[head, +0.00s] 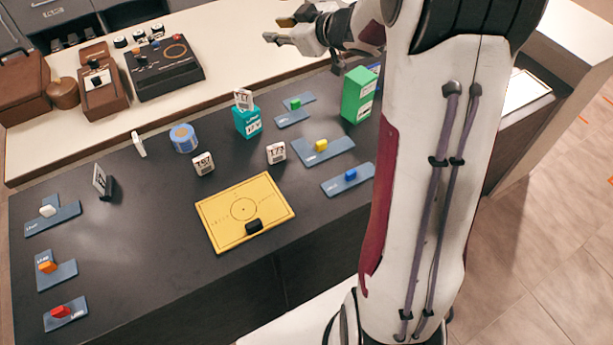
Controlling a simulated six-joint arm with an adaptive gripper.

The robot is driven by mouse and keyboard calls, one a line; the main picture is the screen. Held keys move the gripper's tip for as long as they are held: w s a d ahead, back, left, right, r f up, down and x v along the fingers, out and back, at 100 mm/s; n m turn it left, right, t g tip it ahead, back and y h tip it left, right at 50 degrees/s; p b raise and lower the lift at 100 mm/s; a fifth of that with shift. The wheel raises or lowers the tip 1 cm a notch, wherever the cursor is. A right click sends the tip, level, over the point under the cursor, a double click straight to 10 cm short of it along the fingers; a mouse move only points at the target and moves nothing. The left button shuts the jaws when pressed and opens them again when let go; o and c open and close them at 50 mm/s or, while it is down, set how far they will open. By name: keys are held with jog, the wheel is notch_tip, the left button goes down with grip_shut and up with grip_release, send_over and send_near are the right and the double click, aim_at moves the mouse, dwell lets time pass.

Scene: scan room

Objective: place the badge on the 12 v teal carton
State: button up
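The teal carton (247,122) stands upright on the dark counter, with pale lettering too small to read surely. A white tag with dark print (243,97) shows at its top; I cannot tell whether it rests on the carton or stands behind it. I cannot tell which thing is the badge. My gripper (275,29) is at the top, beyond the carton and over the pale back bench. Its fingers look apart, with nothing seen between them.
A green box (358,96) stands right of the carton, partly near my arm. A blue roll (184,138), a yellow mat (224,212) with a black block (254,227), and several blue plates with coloured blocks lie around. Clear counter lies left of the mat.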

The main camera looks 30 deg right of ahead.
jog(key=s+a+r+m+g+h, duration=0.1)
jog(key=s+r+m+h, duration=0.25)
jog(key=s, duration=0.35)
jog(key=s+r+m+g+h, duration=0.1)
jog(key=s+r+m+h, duration=0.15)
jog(key=s+r, duration=0.3)
jog(key=s+a+f+g+y, duration=0.1)
jog(key=s+a+f, duration=0.2)
jog(key=s, duration=0.5)
jog(key=s+a+f+g+y, duration=0.1)
jog(key=s+a+f+g, duration=0.1)
jog(key=s+a, duration=0.4)
jog(key=s+a+f+g+y, duration=0.1)
jog(key=s+a, duration=0.4)
jog(key=s, duration=0.7)
notch_tip(320, 180, down, 3)
jog(key=shift+s+r+m+g, duration=0.2)
jog(key=shift+m+g, duration=0.1)
jog(key=shift+g, duration=0.4)
